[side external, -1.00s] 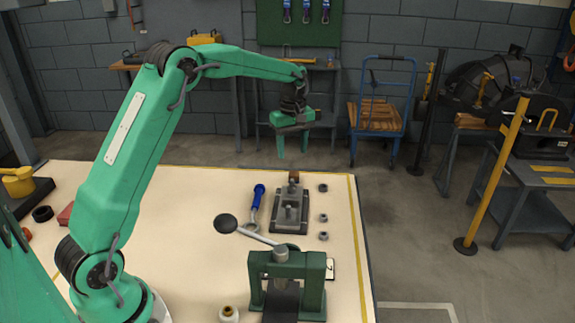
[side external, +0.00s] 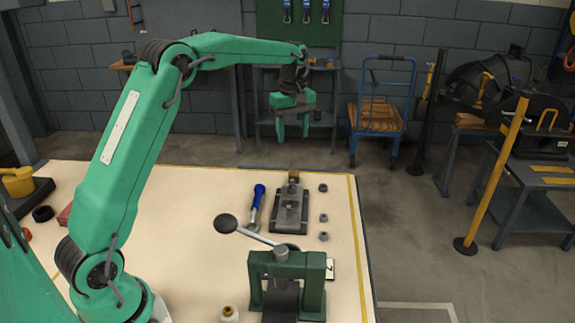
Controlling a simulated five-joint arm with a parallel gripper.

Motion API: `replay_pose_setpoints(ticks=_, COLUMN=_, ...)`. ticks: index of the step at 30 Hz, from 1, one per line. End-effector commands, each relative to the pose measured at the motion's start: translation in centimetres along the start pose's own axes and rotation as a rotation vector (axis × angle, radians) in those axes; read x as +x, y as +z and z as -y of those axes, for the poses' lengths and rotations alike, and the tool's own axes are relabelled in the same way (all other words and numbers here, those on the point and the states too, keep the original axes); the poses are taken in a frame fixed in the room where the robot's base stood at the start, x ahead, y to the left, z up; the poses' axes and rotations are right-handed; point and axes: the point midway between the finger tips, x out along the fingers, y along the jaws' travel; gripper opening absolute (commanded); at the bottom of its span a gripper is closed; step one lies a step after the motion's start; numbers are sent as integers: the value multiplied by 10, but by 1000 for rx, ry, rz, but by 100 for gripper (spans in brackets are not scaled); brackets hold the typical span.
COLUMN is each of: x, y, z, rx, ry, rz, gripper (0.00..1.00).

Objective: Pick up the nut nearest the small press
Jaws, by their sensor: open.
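The small press (side external: 287,272) is green with a long lever ending in a dark ball, at the front of the cream table. Several dark nuts lie in a row near the table's right edge. The nut nearest the press (side external: 323,236) lies just behind it, to the right. A middle nut (side external: 323,218) and a far nut (side external: 323,188) lie farther back. My gripper (side external: 293,132) is open and empty, pointing down, raised and apart from all the nuts. It shows beyond the far edge of the table in the picture.
A grey metal fixture (side external: 290,211) stands just left of the nuts. A blue-handled wrench (side external: 255,205) lies left of the fixture.

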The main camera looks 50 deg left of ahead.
Motion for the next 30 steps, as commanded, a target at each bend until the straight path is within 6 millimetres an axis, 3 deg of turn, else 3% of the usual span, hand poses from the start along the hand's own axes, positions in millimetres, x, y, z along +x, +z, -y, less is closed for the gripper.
replay_pose_setpoints(ticks=4, x=0, y=0, z=0, rx=0, ry=0, rz=0, gripper=47)
replay_pose_setpoints(ticks=17, x=5, y=7, z=-2, rx=54, ry=-2, rz=1, gripper=47)
replay_pose_setpoints(ticks=23, x=22, y=32, z=-9, rx=257, ry=-2, rz=1, gripper=47)
replay_pose_setpoints(ticks=30, x=54, y=81, z=-15, rx=658, ry=-3, rz=2, gripper=47)
